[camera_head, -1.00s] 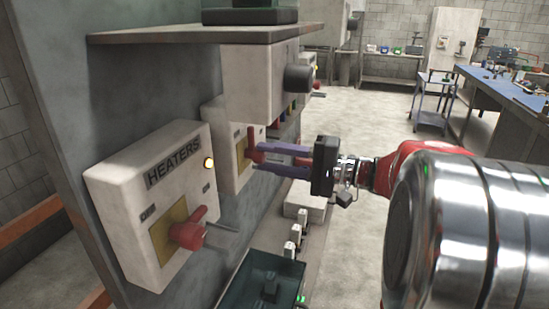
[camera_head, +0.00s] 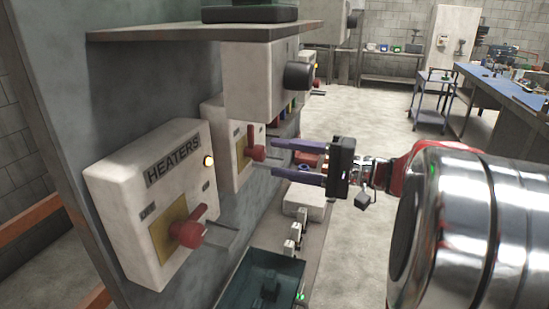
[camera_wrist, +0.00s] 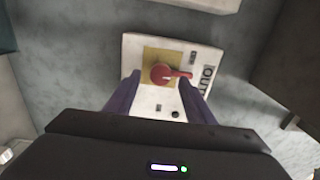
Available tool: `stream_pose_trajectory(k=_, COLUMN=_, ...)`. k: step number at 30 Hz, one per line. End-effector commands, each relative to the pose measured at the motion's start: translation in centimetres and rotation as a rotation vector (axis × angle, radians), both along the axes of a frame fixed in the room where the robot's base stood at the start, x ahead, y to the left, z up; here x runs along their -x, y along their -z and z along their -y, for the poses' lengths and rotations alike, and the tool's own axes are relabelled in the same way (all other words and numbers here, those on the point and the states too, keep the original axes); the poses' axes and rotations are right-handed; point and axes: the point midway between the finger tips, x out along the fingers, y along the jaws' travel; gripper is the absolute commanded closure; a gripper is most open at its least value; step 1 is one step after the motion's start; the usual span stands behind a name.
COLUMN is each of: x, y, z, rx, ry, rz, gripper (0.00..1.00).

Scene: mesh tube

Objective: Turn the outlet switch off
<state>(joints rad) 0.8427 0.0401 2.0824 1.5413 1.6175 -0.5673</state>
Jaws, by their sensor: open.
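The outlet switch is a red knob (camera_head: 256,152) on a yellow plate, mounted on a white box (camera_head: 217,117) on the grey wall panel. In the wrist view the red knob (camera_wrist: 161,73) has its handle pointing right, towards lettering that starts "OUT". In the head view the handle points up. A small round spot (camera_wrist: 176,114) on the box looks dark. My gripper (camera_head: 274,157) is open and empty, its purple fingers just right of the knob and apart from it. In the wrist view my gripper (camera_wrist: 163,82) has a finger on each side of the box face.
A similar white HEATERS box (camera_head: 155,205) with a red knob (camera_head: 188,232) and a lit lamp (camera_head: 209,162) is nearer, at left. A box (camera_head: 250,80) hangs above under a shelf (camera_head: 200,33). A dark green bin (camera_head: 262,280) is below. Open floor lies to the right.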

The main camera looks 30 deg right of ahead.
Motion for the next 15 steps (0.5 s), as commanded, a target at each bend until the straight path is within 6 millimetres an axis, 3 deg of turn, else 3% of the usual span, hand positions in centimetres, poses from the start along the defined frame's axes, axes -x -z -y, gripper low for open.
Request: stream_pose_trajectory(k=15, x=5.4, y=0.1, z=5.5, rx=0.0, ry=0.003, rz=-0.001, gripper=0.51)
